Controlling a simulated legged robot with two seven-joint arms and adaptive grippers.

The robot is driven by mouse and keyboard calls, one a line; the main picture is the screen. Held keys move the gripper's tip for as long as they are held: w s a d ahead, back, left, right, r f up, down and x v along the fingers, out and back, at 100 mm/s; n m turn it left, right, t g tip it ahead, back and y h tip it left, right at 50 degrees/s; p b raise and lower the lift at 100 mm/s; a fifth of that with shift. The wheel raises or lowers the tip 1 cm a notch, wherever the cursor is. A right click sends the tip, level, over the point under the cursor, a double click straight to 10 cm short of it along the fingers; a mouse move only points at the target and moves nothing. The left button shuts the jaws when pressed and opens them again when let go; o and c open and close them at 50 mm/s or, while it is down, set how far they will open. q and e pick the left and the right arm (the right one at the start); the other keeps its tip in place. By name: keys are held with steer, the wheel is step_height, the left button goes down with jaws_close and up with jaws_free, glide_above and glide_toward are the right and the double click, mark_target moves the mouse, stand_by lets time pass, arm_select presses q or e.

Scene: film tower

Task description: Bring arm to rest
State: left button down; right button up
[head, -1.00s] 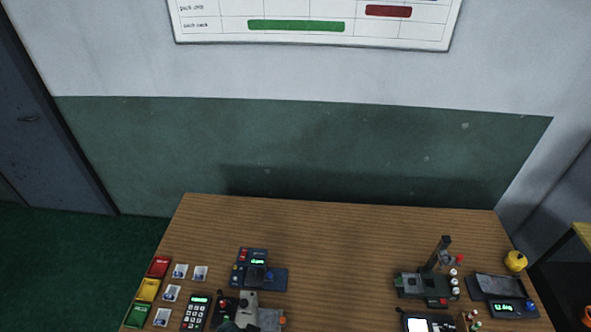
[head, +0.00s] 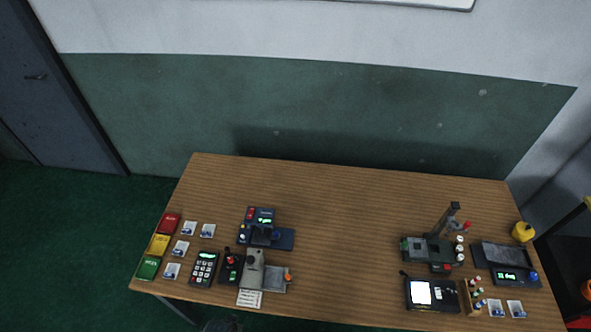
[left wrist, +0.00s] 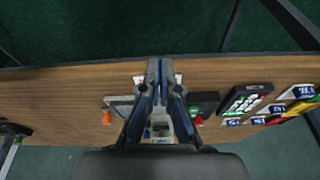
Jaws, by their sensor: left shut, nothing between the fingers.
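My left gripper (left wrist: 160,95) shows in the left wrist view, its two fingers shut together with nothing between them. It is above the near edge of the wooden table (head: 345,210), over a grey device (head: 252,268) with an orange knob. How high it is above the device I cannot tell. In the head view only a dark shape shows at the bottom edge, and no fingers are visible there. My right gripper is in neither view.
On the table's left are red, yellow and green trays (head: 159,244), several small cards, a keypad (head: 203,269) and a blue device (head: 262,231). On the right are a stand (head: 433,247), a screen device (head: 432,293) and a scale (head: 508,265). The middle is clear.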

arm_select(q)
steer(key=s+f+g+b, duration=0.15)
steer(key=s+f, duration=0.25)
steer(key=f, duration=0.9)
steer(key=s+f+b, duration=0.3)
steer(key=f, duration=1)
steer(key=s+a+f+b, duration=0.2)
steer(key=s+a+f, duration=0.1)
steer(key=s+f, duration=1)
steer(key=shift+s+a+b, duration=0.2)
steer(key=shift+s+b, duration=0.15)
steer(key=shift+s, duration=0.25)
